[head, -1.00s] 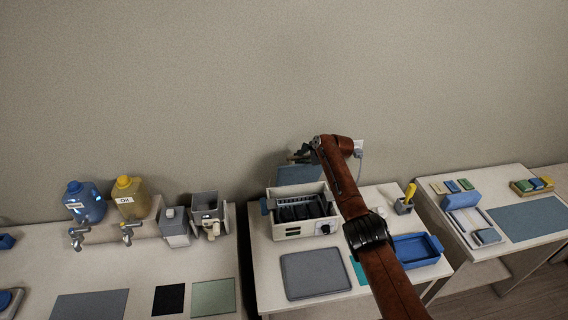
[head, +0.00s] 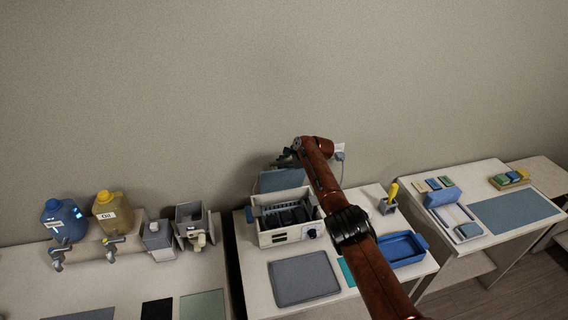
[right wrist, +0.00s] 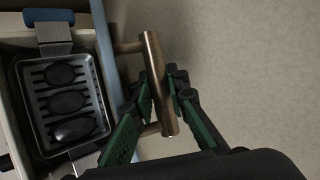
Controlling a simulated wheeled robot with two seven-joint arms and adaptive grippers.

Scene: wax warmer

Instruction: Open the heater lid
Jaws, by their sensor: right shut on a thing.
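The heater (head: 284,237) is a pale box with a dark knob on the middle table. Its blue-grey lid (head: 284,180) stands raised, roughly upright, at its back edge, leaving the inside open. In the right wrist view the lid shows edge-on as a blue strip (right wrist: 107,60), with a bronze bar handle (right wrist: 155,62) standing off it. My right gripper (right wrist: 166,92) has its green-padded fingers around this handle, shut on it. In the head view that gripper (head: 286,156) is small and dark above the lid. My left gripper is out of view.
Inside the heater is a tray with several dark oval lumps (right wrist: 66,103). Jugs with taps stand left. The wall is close behind.

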